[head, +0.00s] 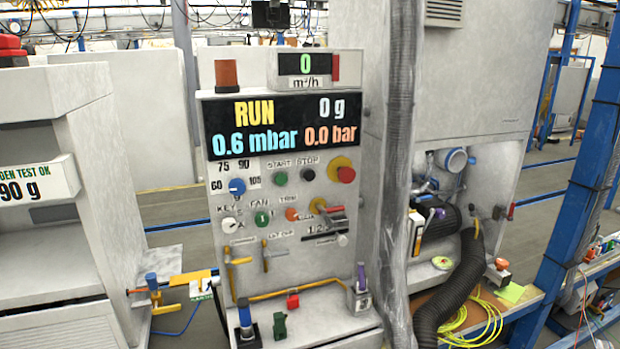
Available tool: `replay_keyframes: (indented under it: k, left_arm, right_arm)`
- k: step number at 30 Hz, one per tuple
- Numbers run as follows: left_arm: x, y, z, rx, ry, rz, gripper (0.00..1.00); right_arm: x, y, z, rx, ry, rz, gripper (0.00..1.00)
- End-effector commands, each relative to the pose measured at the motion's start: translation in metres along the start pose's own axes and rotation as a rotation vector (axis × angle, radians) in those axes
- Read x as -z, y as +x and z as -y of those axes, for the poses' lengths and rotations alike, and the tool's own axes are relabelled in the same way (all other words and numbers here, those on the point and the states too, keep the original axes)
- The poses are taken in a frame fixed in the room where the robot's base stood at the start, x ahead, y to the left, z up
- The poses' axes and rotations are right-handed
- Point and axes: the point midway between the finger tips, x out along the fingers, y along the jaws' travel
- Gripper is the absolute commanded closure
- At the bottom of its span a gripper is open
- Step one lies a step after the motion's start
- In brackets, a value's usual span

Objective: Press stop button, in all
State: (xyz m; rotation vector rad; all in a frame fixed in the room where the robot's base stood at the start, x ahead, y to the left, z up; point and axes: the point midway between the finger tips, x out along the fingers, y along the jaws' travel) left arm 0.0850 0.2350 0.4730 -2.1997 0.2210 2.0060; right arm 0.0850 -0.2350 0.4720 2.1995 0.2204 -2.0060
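The control panel (260,199) stands upright in the middle of the head view. The STOP label sits above a small black round button (307,174), the stop button. Left of it, under the START label, is a green button (280,178). Right of it is a large red mushroom button (345,174) on a yellow base. The display (268,124) above reads RUN, 0 g, 0.6 mbar and 0.0 bar. Neither of my grippers shows in the head view.
Knobs and a red-handled switch (330,209) sit below the buttons. A shelf (330,308) with small fittings juts out under the panel. A grey vertical duct (398,130) runs close along its right side. A white machine (60,180) stands at left.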

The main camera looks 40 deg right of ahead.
Motion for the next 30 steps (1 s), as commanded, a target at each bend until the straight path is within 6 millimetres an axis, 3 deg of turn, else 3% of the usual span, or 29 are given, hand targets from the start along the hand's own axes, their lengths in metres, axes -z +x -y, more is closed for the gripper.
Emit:
replay_keyframes:
  k: [1, 10, 30]
  left_arm:
    - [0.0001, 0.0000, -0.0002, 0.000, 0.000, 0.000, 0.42]
    - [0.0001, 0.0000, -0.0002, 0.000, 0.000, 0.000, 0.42]
    - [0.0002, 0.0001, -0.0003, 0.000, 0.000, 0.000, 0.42]
  right_arm:
    - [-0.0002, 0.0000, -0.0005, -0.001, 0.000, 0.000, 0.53]
    - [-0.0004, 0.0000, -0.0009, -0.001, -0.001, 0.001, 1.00]
    - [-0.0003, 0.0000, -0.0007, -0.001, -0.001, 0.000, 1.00]
